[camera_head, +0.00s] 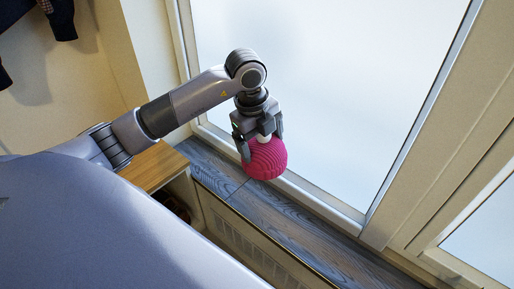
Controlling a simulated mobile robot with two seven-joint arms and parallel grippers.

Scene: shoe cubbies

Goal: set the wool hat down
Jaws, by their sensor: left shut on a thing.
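The wool hat (266,161) is bright pink, ribbed and rounded. My left gripper (257,143) comes in from the left and points down, shut on the hat's upper part. The hat is over the dark wooden window sill (300,222), in front of the window's lower frame. I cannot tell whether its underside touches the sill. My right gripper is not in view.
A tall frosted window (320,80) stands right behind the hat. A vented panel (255,240) runs below the sill. A wooden cubby top (155,166) is at the left. The sill right of the hat is clear. Dark clothing (60,18) hangs at the upper left.

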